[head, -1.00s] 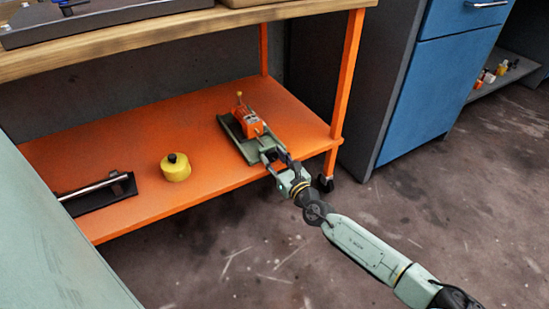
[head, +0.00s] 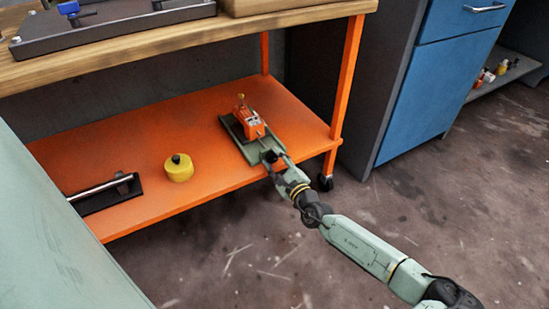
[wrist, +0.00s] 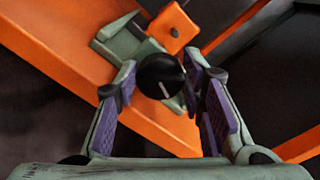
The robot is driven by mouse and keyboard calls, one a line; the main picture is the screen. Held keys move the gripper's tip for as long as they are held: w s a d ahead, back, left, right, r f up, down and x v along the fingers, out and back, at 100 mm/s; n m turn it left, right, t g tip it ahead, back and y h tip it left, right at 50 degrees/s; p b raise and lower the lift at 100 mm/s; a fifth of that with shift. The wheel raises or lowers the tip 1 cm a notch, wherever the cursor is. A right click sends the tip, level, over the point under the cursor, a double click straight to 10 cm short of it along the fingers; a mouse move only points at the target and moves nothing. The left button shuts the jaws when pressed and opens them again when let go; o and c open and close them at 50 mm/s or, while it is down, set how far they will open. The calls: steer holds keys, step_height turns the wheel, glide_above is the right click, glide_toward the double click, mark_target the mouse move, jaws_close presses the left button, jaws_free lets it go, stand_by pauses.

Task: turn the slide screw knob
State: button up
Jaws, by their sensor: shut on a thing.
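The slide screw device is an orange block (head: 248,123) on a grey-green base (head: 231,128), at the right of the orange shelf. Its slide screw knob (wrist: 160,76) is round and black with a white line, and faces the wrist camera. My gripper (head: 270,158) is at the near end of the device, reaching in from the lower right. In the wrist view, my gripper (wrist: 163,90) has its purple-padded fingers on both sides of the knob and is shut on it. In the head view the knob is mostly hidden by the fingers.
The orange shelf (head: 120,149) also holds a yellow round object (head: 179,168) with a black top and a black holder with a metal bar (head: 100,187). A wooden tabletop (head: 170,45) overhangs it. An orange leg (head: 346,85) stands right of the device.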

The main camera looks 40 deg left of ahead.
steer(key=shift+n, duration=0.5)
steer(key=o, duration=1.2)
steer(key=shift+c, duration=0.2)
steer(key=shift+f, duration=0.1)
